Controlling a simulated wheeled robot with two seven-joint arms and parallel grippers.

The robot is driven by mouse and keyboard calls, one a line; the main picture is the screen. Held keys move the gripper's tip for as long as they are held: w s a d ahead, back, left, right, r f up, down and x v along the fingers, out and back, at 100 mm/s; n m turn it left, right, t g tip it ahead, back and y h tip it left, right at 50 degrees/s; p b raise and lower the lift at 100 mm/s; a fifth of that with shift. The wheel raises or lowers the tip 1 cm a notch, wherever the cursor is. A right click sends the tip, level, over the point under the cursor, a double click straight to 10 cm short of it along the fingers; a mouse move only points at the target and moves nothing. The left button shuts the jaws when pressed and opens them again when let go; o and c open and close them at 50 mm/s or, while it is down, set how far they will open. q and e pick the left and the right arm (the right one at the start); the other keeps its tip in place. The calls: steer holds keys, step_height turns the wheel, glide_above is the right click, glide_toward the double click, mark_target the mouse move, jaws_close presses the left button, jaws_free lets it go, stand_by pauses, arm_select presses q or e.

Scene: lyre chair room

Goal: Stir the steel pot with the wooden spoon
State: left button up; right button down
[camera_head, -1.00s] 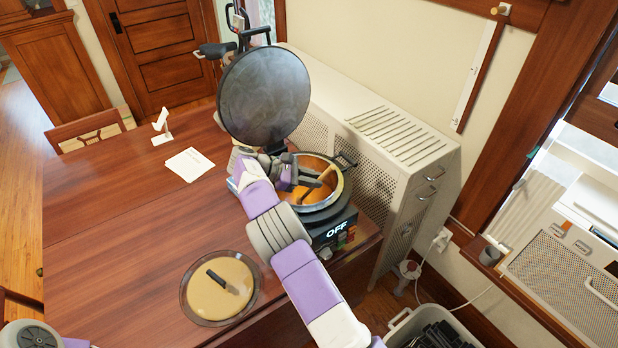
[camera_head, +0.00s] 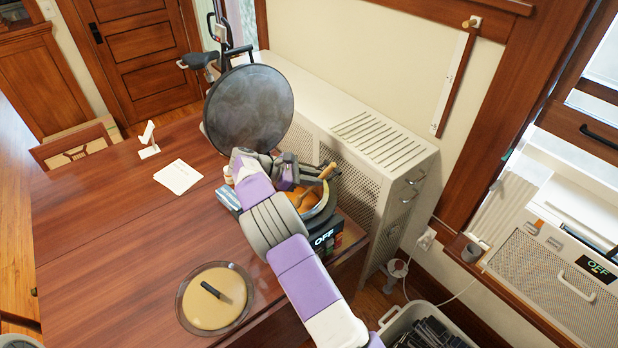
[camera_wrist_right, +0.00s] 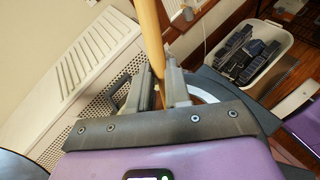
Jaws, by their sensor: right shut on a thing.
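The steel pot (camera_head: 331,207) stands on a dark cooker marked OFF at the table's right end, with orange-brown contents. My right arm covers its left side. My right gripper (camera_head: 308,174) is above the pot, shut on the wooden spoon (camera_head: 327,171). In the right wrist view the spoon's pale shaft (camera_wrist_right: 150,38) runs up between the fingers (camera_wrist_right: 150,92). The spoon's lower end is hidden, so I cannot tell whether it touches the contents. My left gripper is out of view.
A perforated white radiator cover (camera_head: 385,150) is close on the right. A round dish with a dark-handled utensil (camera_head: 215,312) lies at the front. The table's middle is clear.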

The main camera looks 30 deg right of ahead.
steer(key=s+d+r+p, duration=0.3)
steer(key=s+r+p, duration=0.1)
steer(key=r+p, duration=0.3)
steer(key=shift+s+r, duration=0.2)
steer(key=shift+r, duration=1.2)
step_height(320, 180, up, 5)
steer(key=p, duration=0.5)
steer(key=shift+s+d, duration=0.1)
